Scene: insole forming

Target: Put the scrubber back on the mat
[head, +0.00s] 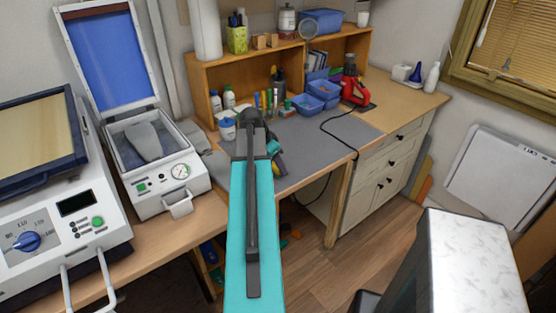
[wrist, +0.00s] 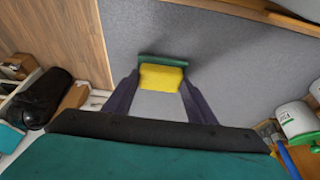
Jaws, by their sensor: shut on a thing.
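The scrubber (wrist: 163,77), a yellow sponge block with a green layer along its far side, sits between the dark fingers of my gripper (wrist: 160,84) in the wrist view. My gripper is shut on it. The grey mat (wrist: 230,75) spreads below and beyond it; I cannot tell whether the scrubber touches the mat. In the head view my gripper (head: 277,160) is over the near left part of the mat (head: 325,140), partly behind my teal arm. The scrubber is not clearly visible there.
Blue bins (head: 307,105), bottles (head: 229,97) and a pen cluster line the mat's back. A red tool (head: 352,88) with a black cord stands at right. A white press (head: 150,165) with its lid up is at left. The mat's middle and right are mostly clear.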

